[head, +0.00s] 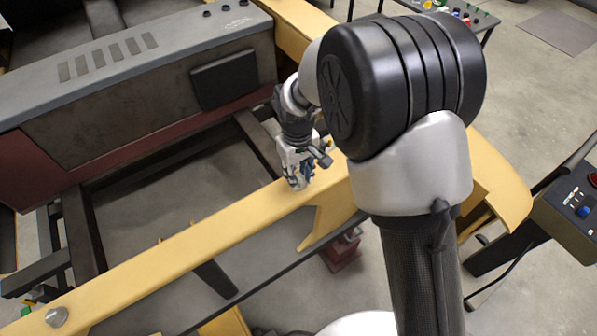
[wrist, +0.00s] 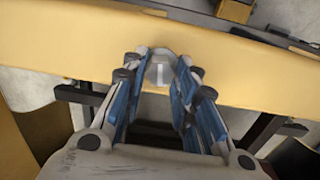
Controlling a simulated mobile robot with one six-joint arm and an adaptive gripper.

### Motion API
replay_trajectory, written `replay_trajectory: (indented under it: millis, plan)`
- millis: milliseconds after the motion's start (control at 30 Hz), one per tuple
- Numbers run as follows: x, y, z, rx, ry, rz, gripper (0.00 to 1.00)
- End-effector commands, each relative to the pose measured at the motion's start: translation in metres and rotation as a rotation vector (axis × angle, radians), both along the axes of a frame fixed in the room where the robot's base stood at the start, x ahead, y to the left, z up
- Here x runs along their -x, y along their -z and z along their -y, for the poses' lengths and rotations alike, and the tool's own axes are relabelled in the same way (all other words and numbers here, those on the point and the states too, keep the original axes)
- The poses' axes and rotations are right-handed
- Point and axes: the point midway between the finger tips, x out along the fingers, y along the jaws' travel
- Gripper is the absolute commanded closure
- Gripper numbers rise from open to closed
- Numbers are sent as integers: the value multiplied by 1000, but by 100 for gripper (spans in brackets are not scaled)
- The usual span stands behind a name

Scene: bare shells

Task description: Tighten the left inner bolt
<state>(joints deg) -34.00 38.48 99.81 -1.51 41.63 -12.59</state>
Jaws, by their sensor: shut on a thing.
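A grey metal bolt (wrist: 160,70) sits on the yellow beam (wrist: 60,40) in the wrist view, between the tips of my blue-padded fingers. My gripper (wrist: 163,62) is shut on this bolt, with one finger on each side of its head. In the head view my gripper (head: 297,183) points down onto the top of the yellow beam (head: 215,235) and hides the bolt there. Another grey bolt (head: 57,317) stands on the same beam at the lower left, clear of my gripper.
A grey machine housing (head: 130,90) with slots and a dark panel (head: 224,79) lies behind the beam. Dark frame bars (head: 85,230) run below it. A control box (head: 575,210) stands at the right. A small table (head: 455,15) with coloured items is at the back right.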

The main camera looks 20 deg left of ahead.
Motion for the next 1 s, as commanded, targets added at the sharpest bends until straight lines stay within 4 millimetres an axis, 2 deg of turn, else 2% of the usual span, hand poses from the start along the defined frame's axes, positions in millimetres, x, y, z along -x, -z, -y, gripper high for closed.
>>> replay_trajectory:
  millis: [600,1000]
  plan:
    - [-5,-4,-2,-10,573,10,97]
    - [-6,-5,-1,-12,797,10,97]
